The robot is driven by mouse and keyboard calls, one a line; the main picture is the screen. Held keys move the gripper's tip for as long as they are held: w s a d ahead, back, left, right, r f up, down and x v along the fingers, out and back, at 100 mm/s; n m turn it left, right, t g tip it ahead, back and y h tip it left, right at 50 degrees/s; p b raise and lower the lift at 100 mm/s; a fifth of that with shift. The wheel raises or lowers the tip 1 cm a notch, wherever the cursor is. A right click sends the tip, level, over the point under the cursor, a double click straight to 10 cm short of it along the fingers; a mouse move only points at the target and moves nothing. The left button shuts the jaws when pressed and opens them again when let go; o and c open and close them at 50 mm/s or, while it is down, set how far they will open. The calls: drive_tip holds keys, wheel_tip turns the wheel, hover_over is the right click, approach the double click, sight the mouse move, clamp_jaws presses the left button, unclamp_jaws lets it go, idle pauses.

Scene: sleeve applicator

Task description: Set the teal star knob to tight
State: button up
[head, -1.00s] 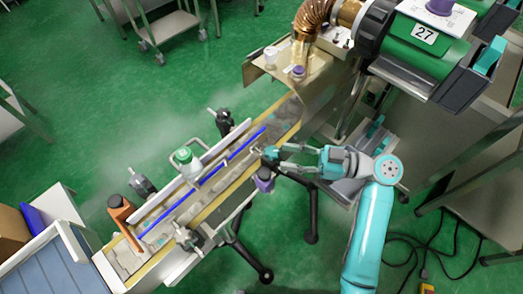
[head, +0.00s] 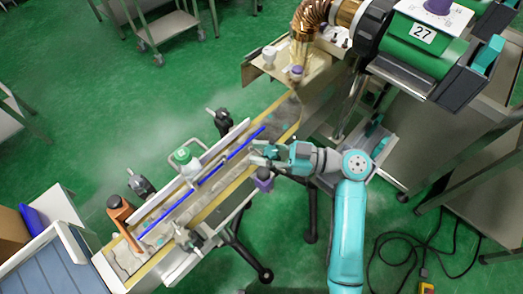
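My gripper (head: 256,152) is over the near side of the conveyor, beside the blue guide rail (head: 205,177). Its two fingers look spread with a narrow gap, and I see nothing clearly held between them. I cannot pick out the teal star knob with certainty; the fingers cover the clamp area there, and my gripper is teal too. A purple knob (head: 264,180) sits just below my fingers.
Black clamps (head: 222,121) stand along the far rail, and another clamp (head: 187,239) is on the near side. An orange part (head: 120,209) is at the lower-left end. The green machine numbered 27 (head: 420,45) stands at upper right. Cables (head: 408,262) lie on the floor.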

clamp_jaws()
drive_tip(key=shift+m+t, duration=0.3)
drive_tip(key=shift+t, duration=0.2)
drive_tip(key=m+t, duration=0.1)
drive_tip(key=t, duration=0.1)
drive_tip(key=shift+w+m+t+h, duration=0.15)
drive_tip(key=shift+m+t+h, duration=0.15)
drive_tip(key=shift+m+t, duration=0.1)
drive_tip(key=shift+w+d+m+t+h, duration=0.1)
drive_tip(key=shift+w+m+t+h, duration=0.1)
drive_tip(key=shift+m+t+h, duration=0.65)
drive_tip(key=shift+w+d+m+t+h, duration=0.1)
drive_tip(key=shift+w+m+t+h, duration=0.2)
drive_tip(key=shift+m+t, duration=1)
drive_tip(key=shift+t+h, duration=0.25)
drive_tip(key=shift+t, duration=0.4)
drive_tip(key=o, duration=0.7)
unclamp_jaws()
drive_tip(key=shift+s, duration=0.1)
drive_tip(key=shift+d, duration=0.1)
